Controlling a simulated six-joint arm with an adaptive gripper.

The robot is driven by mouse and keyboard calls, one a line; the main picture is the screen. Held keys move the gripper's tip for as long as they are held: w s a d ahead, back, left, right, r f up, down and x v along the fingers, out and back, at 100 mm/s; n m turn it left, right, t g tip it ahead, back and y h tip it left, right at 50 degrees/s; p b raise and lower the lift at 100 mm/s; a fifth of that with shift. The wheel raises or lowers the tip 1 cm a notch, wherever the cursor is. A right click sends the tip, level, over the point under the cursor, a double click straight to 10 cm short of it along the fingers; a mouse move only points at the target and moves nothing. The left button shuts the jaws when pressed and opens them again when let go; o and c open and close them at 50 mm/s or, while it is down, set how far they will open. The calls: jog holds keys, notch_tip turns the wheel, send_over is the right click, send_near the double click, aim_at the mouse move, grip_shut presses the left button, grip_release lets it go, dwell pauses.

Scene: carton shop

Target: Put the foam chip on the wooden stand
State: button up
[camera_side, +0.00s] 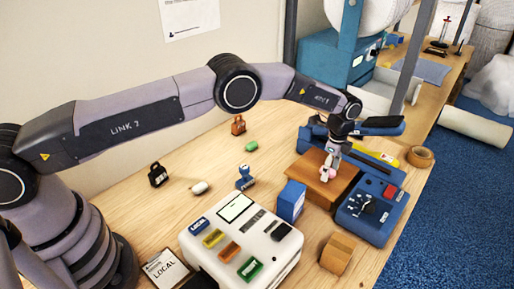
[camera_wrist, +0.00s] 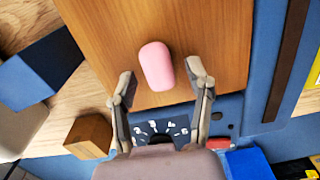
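A pink foam chip (camera_wrist: 156,66) lies on the top of the wooden stand (camera_wrist: 215,30). The stand (camera_side: 312,185) is a brown block at the right of the side view, where the chip (camera_side: 327,174) is partly covered by the fingers. My gripper (camera_side: 330,168) is low over the stand. In the wrist view, my gripper (camera_wrist: 161,80) is open, with one fingertip on each side of the chip's near end and a gap on both sides. A green chip-like piece (camera_side: 251,146) and a white one (camera_side: 200,188) lie on the table at left.
A blue device with a dial (camera_side: 372,212) adjoins the stand at right. A blue box (camera_side: 291,201) stands close at its left, with a small wooden block (camera_side: 337,253) in front. A white machine (camera_side: 240,242) fills the front. A tape roll (camera_side: 420,156) lies at the right edge.

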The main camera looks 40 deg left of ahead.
notch_tip(320, 180, up, 12)
notch_tip(320, 180, up, 14)
jog(key=n+t, duration=0.1)
jog(key=n, duration=0.3)
send_over(330, 170)
jog(key=s+a, duration=0.3)
jog(key=a, duration=0.4)
jog(key=s+a+r+n+t, duration=0.1)
jog(key=s+a+r+n, duration=0.2)
jog(key=s+a+r, duration=0.5)
jog(key=s+a+r+n+t, duration=0.1)
jog(key=s+a+r+n, duration=0.15)
jog(key=s, duration=0.45)
jog(key=s+a+r+n+t, duration=0.1)
jog(key=s+a+n, duration=0.15)
jog(key=s, duration=0.45)
jog(key=s+a+r+n+t, duration=0.1)
jog(key=s+a+r+n, duration=0.15)
jog(key=s, duration=0.55)
jog(key=s+a+f+n, duration=0.1)
jog(key=s+f+n, duration=0.2)
jog(key=s+f, duration=0.2)
jog(key=s, duration=0.3)
jog(key=shift+s+a+f+t, duration=0.25)
jog(key=shift+s+a+t, duration=0.05)
jog(key=shift+s, duration=0.1)
